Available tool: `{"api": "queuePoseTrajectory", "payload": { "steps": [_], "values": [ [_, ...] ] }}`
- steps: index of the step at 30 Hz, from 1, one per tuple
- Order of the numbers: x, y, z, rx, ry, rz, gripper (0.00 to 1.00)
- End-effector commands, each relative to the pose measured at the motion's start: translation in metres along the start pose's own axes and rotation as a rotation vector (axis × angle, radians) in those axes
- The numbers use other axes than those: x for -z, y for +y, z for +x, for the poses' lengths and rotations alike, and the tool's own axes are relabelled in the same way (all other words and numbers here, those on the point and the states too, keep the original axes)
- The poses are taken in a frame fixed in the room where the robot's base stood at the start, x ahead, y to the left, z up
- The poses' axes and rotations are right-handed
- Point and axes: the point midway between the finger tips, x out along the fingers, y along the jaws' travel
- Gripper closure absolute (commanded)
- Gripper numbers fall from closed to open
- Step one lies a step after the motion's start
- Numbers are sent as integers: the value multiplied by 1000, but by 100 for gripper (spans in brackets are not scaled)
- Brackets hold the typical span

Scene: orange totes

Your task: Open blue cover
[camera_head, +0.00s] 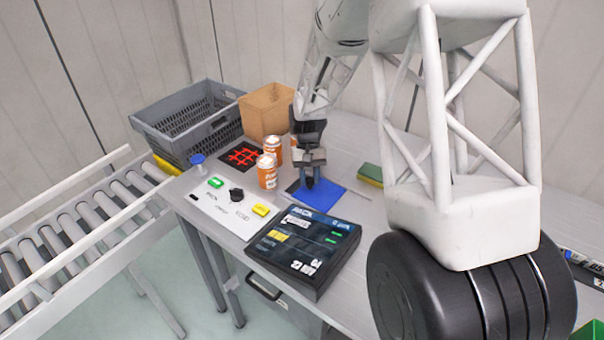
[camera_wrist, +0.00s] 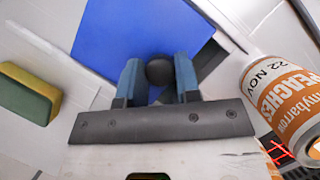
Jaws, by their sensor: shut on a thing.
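The blue cover (camera_head: 328,197) is a flat blue panel in the worktop. It also shows in the wrist view (camera_wrist: 112,35), with a round black knob (camera_wrist: 159,71) near its edge. My gripper (camera_head: 311,180) points down over the cover. In the wrist view its two blue fingers (camera_wrist: 158,80) stand on either side of the knob and are shut on it. A dark grey strip (camera_wrist: 210,60) shows beside the cover's edge. I cannot tell whether the cover is raised at all. My fingers and wrist hide part of it.
Orange-and-white cans (camera_head: 267,172) stand left of my gripper; one is close in the wrist view (camera_wrist: 285,100). A yellow-green sponge (camera_head: 371,174) lies to the right. A dark box (camera_head: 305,248) and a button panel (camera_head: 227,205) sit in front. A cardboard box (camera_head: 265,112) stands behind.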

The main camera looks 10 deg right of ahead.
Motion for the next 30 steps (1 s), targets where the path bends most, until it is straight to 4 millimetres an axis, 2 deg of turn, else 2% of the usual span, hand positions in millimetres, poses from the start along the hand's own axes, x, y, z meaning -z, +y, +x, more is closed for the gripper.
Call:
{"api": "queuePoseTrajectory", "payload": {
  "steps": [15, 28, 29, 30],
  "values": [
    [-42, 46, 16, 0, 2, 2, 100],
    [-46, 51, 18, 0, 3, 1, 100],
    [-46, 51, 18, 0, 3, 1, 65],
    [-46, 50, 18, 0, 2, 1, 59]
  ]
}}
